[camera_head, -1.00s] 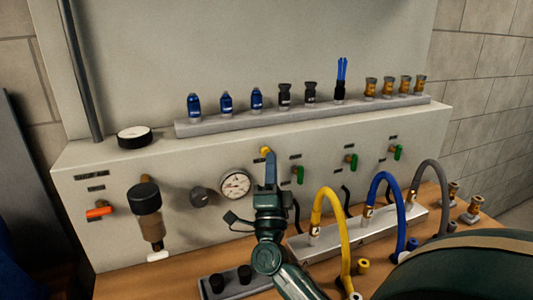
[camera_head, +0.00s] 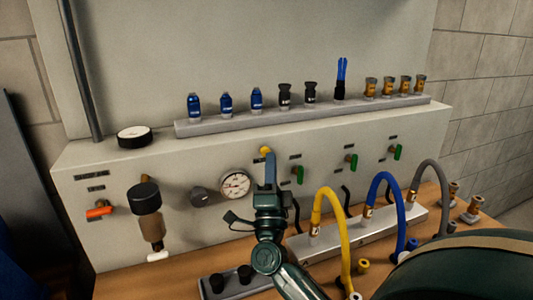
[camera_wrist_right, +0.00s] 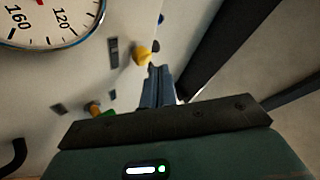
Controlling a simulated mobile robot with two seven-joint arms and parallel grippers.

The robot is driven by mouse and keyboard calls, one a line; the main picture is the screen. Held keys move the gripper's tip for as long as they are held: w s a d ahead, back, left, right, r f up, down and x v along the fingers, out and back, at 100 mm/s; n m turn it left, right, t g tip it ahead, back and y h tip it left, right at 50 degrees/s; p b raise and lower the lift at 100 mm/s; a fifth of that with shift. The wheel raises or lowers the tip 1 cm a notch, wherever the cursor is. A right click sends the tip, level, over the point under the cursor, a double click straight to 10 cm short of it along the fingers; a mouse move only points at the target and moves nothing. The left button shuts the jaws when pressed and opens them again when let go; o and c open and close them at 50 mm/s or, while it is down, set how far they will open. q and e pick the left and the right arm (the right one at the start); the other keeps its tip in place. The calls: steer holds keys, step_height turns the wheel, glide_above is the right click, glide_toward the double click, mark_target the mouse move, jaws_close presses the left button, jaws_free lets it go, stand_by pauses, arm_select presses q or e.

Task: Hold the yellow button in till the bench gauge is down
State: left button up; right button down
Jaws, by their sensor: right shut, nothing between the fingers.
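The yellow button (camera_head: 265,150) sits on the front of the grey bench panel, right of the gauge. It also shows in the right wrist view (camera_wrist_right: 142,54). My right gripper (camera_head: 270,157) is shut and empty, its blue fingertips pointing at the button. In the wrist view the fingertips (camera_wrist_right: 154,70) lie close beside the button; I cannot tell whether they touch it. The round white bench gauge (camera_head: 235,184) is on the panel just left of my gripper, and part of its dial (camera_wrist_right: 45,20) shows in the wrist view. My left gripper is not in view.
A dark knob (camera_head: 200,196) is left of the gauge. Green levers (camera_head: 299,174) stick out to the right. A yellow hose (camera_head: 330,215), a blue hose (camera_head: 387,195) and a grey hose (camera_head: 431,180) loop up from a manifold (camera_head: 325,245) on the wooden bench.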

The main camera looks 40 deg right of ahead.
steer(key=shift+w, duration=0.15)
steer(key=shift+w+d, duration=0.15)
steer(key=shift+w, duration=0.1)
steer(key=shift+w+d, duration=0.15)
steer(key=shift+w, duration=0.35)
stand_by(0.6)
steer(key=shift+s, duration=0.15)
stand_by(1.5)
steer(key=shift+s+a, duration=0.3)
steer(key=shift+s, duration=0.5)
steer(key=s, duration=0.1)
steer(key=s+a+p, duration=0.1)
steer(key=s, duration=0.2)
steer(key=shift+s+a+p, duration=0.25)
steer(key=shift+s+p, duration=0.1)
